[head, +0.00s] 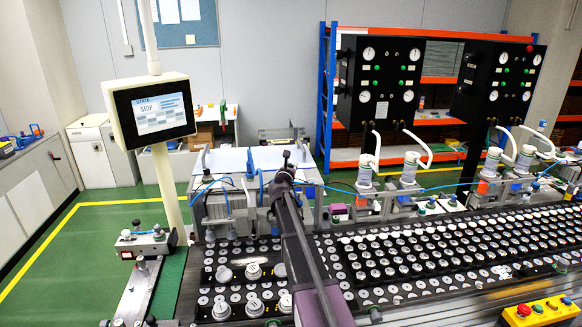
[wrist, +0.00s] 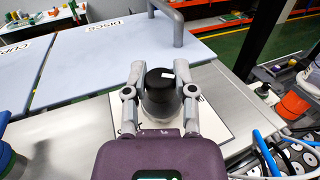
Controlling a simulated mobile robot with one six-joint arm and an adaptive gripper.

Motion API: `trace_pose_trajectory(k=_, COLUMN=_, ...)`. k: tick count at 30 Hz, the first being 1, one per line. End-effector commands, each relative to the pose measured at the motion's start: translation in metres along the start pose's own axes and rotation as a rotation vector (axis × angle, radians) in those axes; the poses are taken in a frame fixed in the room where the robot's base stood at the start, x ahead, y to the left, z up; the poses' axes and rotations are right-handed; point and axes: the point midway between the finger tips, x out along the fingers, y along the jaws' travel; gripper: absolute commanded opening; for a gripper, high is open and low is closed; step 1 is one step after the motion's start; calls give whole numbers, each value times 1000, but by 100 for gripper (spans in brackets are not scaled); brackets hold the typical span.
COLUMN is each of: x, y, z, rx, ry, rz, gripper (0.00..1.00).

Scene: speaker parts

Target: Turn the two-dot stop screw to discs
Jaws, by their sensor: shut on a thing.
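A black round knob (wrist: 160,82), the stop screw, stands on a pale square plate (wrist: 208,122) in the wrist view. A small white mark shows on its top near the far right edge. My gripper (wrist: 161,88) is shut on this knob, one finger on each side. The plate's markings are mostly hidden by the fingers and my purple wrist, so I cannot make out dots. A pale blue panel labelled DISCS (wrist: 118,45) lies beyond the knob. In the head view my gripper (head: 285,170) is at the far bench unit, and the knob is hard to make out there.
A grey handle (wrist: 178,28) rises from the panel. Another panel reads CUPS (wrist: 15,50).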

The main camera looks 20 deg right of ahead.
Motion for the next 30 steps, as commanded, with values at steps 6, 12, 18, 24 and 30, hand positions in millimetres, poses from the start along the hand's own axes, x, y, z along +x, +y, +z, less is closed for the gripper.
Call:
trace_pose_trajectory(k=6, x=0, y=-3, z=0, rx=-1, ry=0, rz=165, gripper=0)
trace_pose_trajectory(k=12, x=2, y=-3, z=0, rx=-2, ry=0, rz=316, gripper=0)
trace_pose_trajectory(k=18, x=2, y=-2, z=0, rx=-1, ry=0, rz=454, gripper=0)
trace_pose_trajectory(k=24, x=3, y=-2, z=0, rx=-1, ry=0, rz=552, gripper=0)
trace_pose_trajectory(k=30, x=2, y=-1, z=0, rx=0, ry=0, rz=604, gripper=0)
